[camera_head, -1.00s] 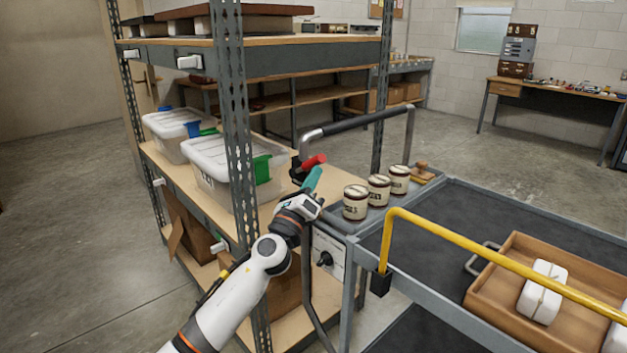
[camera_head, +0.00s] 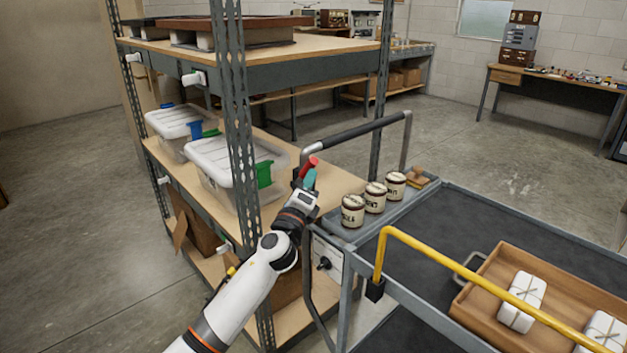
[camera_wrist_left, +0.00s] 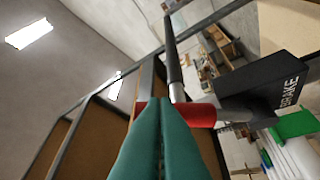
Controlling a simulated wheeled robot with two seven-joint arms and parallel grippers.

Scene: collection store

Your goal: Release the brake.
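The red brake lever (camera_head: 309,164) sits by the left end of the cart's push handle. In the left wrist view the red lever (camera_wrist_left: 200,114) comes out of a black block (camera_wrist_left: 275,88) lettered "BRAKE". My left gripper (camera_head: 310,174) has teal fingers and is at the lever. In the left wrist view the fingers (camera_wrist_left: 160,102) lie side by side with only a thin line between them. They cross in front of the red lever and hide part of it. I cannot tell whether they touch it. My right gripper is not in view.
The cart's dark push handle (camera_head: 350,133) rises beside my left gripper. Several labelled tins (camera_head: 353,211) stand on the cart's end tray. A yellow rail (camera_head: 450,262) and a wooden tray (camera_head: 480,292) with white parcels are to the right. A shelf post (camera_head: 237,130) and lidded boxes (camera_head: 225,158) are close on the left.

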